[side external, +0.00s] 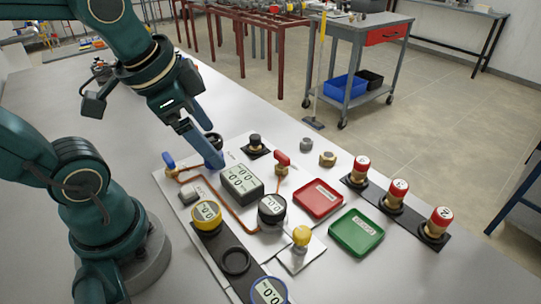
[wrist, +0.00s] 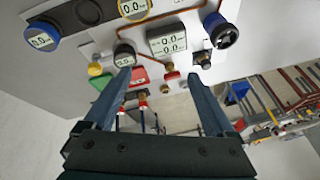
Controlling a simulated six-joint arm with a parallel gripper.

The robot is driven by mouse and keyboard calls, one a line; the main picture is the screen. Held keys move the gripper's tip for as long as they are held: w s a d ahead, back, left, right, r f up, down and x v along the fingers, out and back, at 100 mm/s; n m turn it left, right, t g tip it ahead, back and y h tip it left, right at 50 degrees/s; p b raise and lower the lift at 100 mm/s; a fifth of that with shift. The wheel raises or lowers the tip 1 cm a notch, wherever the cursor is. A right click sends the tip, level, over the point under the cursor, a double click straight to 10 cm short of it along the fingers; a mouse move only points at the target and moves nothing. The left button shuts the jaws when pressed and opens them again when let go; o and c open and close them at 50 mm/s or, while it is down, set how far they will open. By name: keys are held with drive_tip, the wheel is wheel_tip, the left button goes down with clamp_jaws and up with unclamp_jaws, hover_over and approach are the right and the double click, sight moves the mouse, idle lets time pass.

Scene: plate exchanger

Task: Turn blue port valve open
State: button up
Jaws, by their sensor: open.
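The blue port valve (side external: 169,161) has a blue handle and stands at the left end of a copper pipe on the pale panel (side external: 163,184). In the wrist view its blue handle (wrist: 212,21) shows near the top, partly beside a dark round fitting. My gripper (side external: 216,163) is above the panel, to the right of the blue valve in the side view and apart from it. In the wrist view my gripper (wrist: 160,80) has its two fingers spread wide, with nothing held between them.
A grey display box (side external: 241,182), a red-handled valve (side external: 282,160), a black gauge (side external: 271,209) and a yellow gauge (side external: 206,214) stand nearby. Red (side external: 318,199) and green (side external: 356,232) trays and several red-capped fittings lie right.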

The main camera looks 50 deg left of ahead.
drive_tip(key=w+a+f+g, duration=0.1)
drive_tip(key=a+f+g, duration=0.2)
drive_tip(key=a, duration=0.7)
drive_tip(key=n+g, duration=0.2)
drive_tip(key=n, duration=0.1)
hover_over(167, 156)
drive_tip(key=f, duration=0.3)
drive_tip(key=shift+w+d+f, duration=0.2)
drive_tip(key=shift+w+d, duration=0.1)
drive_tip(key=shift+w, duration=0.05)
drive_tip(key=shift+s+a+f+n+h, duration=0.15)
drive_tip(key=shift+s+n+h, duration=0.15)
drive_tip(key=shift+n, duration=0.1)
drive_tip(key=shift+f, duration=2.55)
drive_tip(key=c, duration=1.4)
